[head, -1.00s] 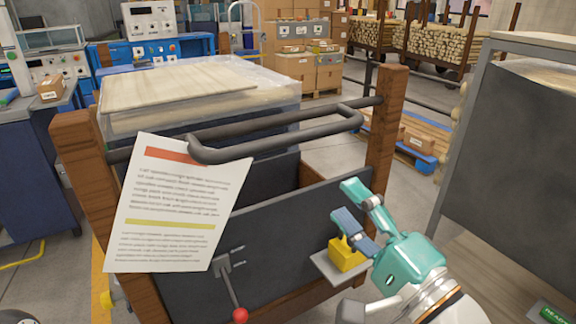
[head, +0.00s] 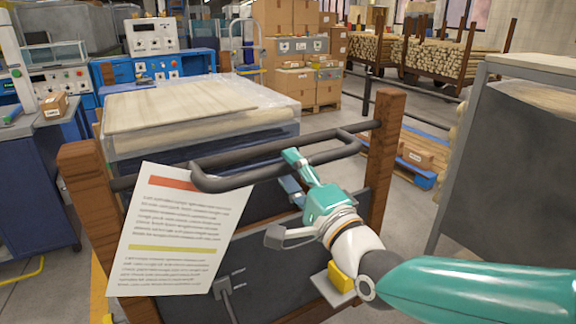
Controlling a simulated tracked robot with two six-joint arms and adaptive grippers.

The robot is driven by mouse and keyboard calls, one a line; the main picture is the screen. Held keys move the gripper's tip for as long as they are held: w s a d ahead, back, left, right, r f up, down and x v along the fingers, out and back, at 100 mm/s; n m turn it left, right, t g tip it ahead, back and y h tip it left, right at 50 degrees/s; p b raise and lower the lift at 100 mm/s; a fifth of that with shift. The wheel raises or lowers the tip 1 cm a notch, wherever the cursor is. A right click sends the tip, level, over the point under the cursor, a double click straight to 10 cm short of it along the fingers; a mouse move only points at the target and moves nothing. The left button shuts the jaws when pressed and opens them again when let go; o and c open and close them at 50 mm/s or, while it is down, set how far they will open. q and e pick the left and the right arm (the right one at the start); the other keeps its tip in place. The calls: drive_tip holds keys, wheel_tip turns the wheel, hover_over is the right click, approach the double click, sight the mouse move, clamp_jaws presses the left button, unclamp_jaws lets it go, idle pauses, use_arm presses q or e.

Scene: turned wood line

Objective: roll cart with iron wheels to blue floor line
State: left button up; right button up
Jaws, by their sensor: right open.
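The cart has brown wooden corner posts (head: 386,150), a dark front panel (head: 270,265) and a dark looped push handle (head: 225,182) across its near end. My right gripper (head: 288,173), teal with blue finger parts, is open at the middle of the handle's near bar. Its fingers overlap the bar in the picture; I cannot tell whether they touch it. The cart's iron wheels and the blue floor line are not visible. My left gripper is out of view.
A printed sheet (head: 180,230) hangs on the cart's left front. A yellow block (head: 341,276) sits on a small plate on the panel. A grey-framed dark cabinet (head: 515,180) stands close on the right. Blue workbenches, cartons (head: 294,88) and log racks stand behind.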

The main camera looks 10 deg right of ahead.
drive_tip(key=shift+w+a+r, duration=0.15)
drive_tip(key=shift+w+a, duration=0.05)
drive_tip(key=shift+w, duration=0.4)
clamp_jaws()
